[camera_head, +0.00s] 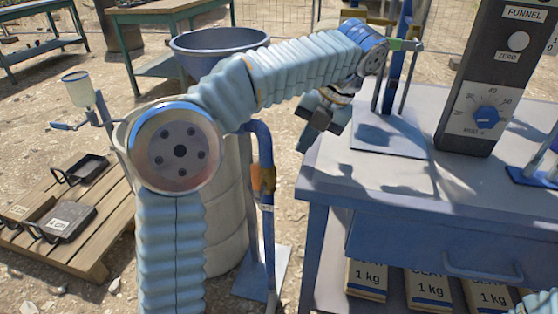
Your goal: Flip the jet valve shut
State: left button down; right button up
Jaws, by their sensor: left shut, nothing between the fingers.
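A blue upright pipe (266,222) stands beside the pale tank (226,215), on a light blue base plate. An orange part (263,180), likely the jet valve's handle, sits on this pipe and hangs along it; its exact setting is hard to tell. My left arm reaches across in front of the tank and hides part of it. My left gripper (314,126) is shut and empty, pointing down beside the table's left corner. It is above and to the right of the orange part, clear of it. My right gripper is out of view.
The blue table (450,210) fills the right, with a dark funnel meter (485,80) and a stand (390,140) on it. Clay bags (428,287) lie below. A blue bowl-shaped hopper (220,42) is behind my arm. A pallet (85,235) with black trays is at left.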

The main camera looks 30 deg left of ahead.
pick_arm(q)
jog(key=b, duration=0.2)
send_near(256, 184)
jog(key=w+d+f, duration=0.2)
jog(key=d+f, duration=0.2)
jog(key=a, duration=0.1)
jog(key=s+a, duration=0.1)
jog(key=a, duration=0.2)
jog(key=shift+s+a+f, duration=0.2)
jog(key=shift+a+f, duration=0.1)
